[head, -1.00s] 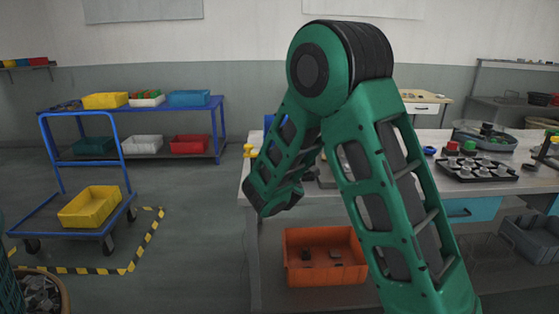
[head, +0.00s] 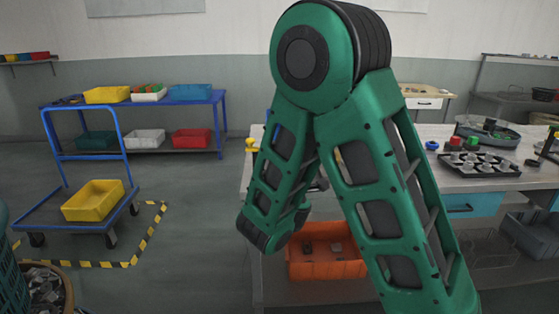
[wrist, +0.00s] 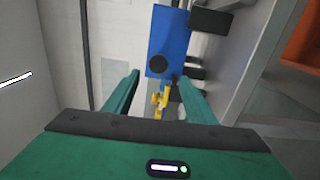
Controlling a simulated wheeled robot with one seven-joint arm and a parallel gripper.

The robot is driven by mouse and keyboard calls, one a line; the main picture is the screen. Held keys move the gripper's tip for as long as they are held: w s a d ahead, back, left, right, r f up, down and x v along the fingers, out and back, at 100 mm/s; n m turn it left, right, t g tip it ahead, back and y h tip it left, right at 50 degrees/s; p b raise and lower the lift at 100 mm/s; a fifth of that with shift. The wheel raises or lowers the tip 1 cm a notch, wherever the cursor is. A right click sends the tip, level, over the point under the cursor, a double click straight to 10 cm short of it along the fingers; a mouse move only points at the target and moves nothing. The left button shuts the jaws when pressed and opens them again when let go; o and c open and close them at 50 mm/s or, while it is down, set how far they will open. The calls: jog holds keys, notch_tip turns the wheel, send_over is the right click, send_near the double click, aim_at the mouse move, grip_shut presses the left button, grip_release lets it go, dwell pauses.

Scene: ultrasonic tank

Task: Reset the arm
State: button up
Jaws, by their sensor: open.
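My green arm (head: 385,190) stands folded in the head view, its elbow high and its forearm hanging down in front of the workbench. My gripper does not show clearly in the head view. In the wrist view my gripper (wrist: 160,88) has its two green fingers apart with nothing held between them. Beyond the fingers a blue block with a black round part (wrist: 170,35) and a small yellow part (wrist: 158,99) show; I cannot tell how far off they are.
The workbench (head: 510,184) holds a black tray of grey parts (head: 481,163) and a grey basin (head: 489,135). An orange bin (head: 325,266) stands below. A blue cart (head: 75,222) carries a yellow bin (head: 93,200) at left. The floor between cart and bench is clear.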

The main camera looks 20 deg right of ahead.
jog(key=s+d+m+g+h, duration=0.2)
jog(key=s+d+m+g, duration=0.15)
jog(key=d, duration=0.35)
jog(key=s+d+m+g+h, duration=0.2)
jog(key=d+m+h, duration=0.15)
jog(key=d, duration=0.45)
jog(key=s+d+f+m+g+y, duration=0.1)
jog(key=s+d+f+m+g, duration=0.45)
jog(key=s+d+m, duration=0.45)
jog(key=s+a+f+m+g+y, duration=0.1)
jog(key=s+f+m+g+y, duration=0.2)
jog(key=s, duration=1)
jog(key=s+a+r+g+y, duration=0.1)
jog(key=s+a+y, duration=0.2)
jog(key=s, duration=0.4)
jog(key=s+a+m+g+y, duration=0.1)
jog(key=s+a+g+y, duration=0.1)
jog(key=s+a, duration=0.4)
jog(key=shift+s+a+r+y, duration=0.2)
jog(key=shift+s+r+y, duration=0.25)
jog(key=shift+y, duration=0.4)
jog(key=shift+w+f+g, duration=0.3)
jog(key=shift+w, duration=0.3)
